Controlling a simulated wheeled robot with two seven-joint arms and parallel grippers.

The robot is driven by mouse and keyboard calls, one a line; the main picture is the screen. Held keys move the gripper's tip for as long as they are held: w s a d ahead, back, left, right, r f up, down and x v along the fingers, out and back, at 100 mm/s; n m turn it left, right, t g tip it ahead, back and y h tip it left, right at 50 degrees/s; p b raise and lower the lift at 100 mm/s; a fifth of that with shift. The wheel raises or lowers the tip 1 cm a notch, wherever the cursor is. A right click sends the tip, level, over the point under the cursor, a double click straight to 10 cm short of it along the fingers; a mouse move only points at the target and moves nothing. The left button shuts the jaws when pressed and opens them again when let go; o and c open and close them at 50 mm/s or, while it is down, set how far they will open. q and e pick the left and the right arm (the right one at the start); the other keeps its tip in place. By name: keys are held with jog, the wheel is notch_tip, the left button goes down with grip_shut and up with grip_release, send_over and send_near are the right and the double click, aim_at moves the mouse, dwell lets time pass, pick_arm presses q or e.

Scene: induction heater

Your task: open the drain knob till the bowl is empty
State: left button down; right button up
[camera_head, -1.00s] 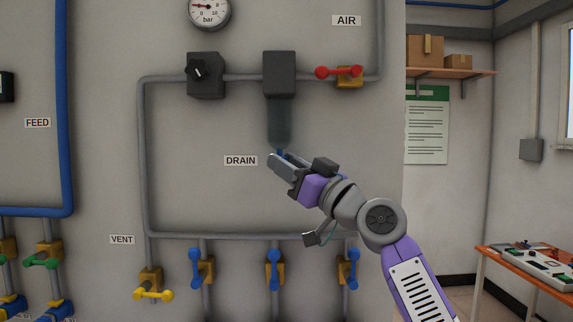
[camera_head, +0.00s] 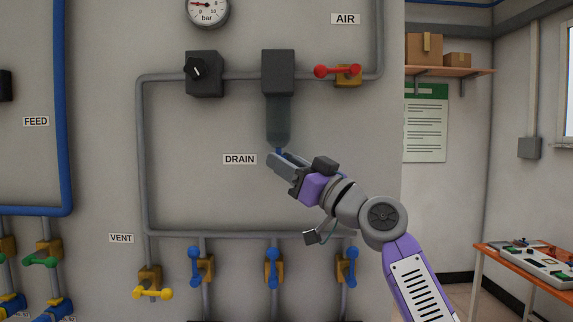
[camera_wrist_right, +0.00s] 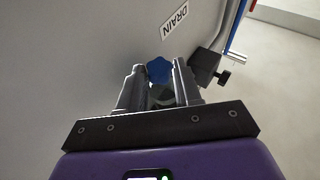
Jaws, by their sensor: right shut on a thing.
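The transparent grey bowl (camera_head: 278,120) hangs under a dark filter block (camera_head: 278,72) on the wall panel. Its contents are hard to make out. The blue drain knob (camera_head: 280,151) is at the bowl's lower end, mostly hidden by my right gripper (camera_head: 275,158). In the right wrist view the blue knob (camera_wrist_right: 159,70) sits between the two fingertips, and my right gripper (camera_wrist_right: 160,85) is shut on it. The DRAIN label (camera_head: 239,159) is just left of the gripper. My left gripper is not in view.
A grey pipe loop (camera_head: 143,160) surrounds the bowl. A red AIR valve handle (camera_head: 337,70) and a black regulator knob (camera_head: 197,70) flank the block. Several blue valve handles (camera_head: 273,267) and a yellow VENT handle (camera_head: 153,293) are below. A pressure gauge (camera_head: 207,10) is above.

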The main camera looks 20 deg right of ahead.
jog(key=shift+w+a+f, duration=0.15)
jog(key=shift+f, duration=0.15)
jog(key=o, duration=0.9)
jog(key=shift+o, duration=0.7)
jog(key=shift+s+r, duration=0.2)
jog(key=shift+r, duration=0.05)
jog(key=shift+d+r, duration=0.1)
jog(key=shift+d, duration=0.1)
jog(key=shift+h, duration=0.3)
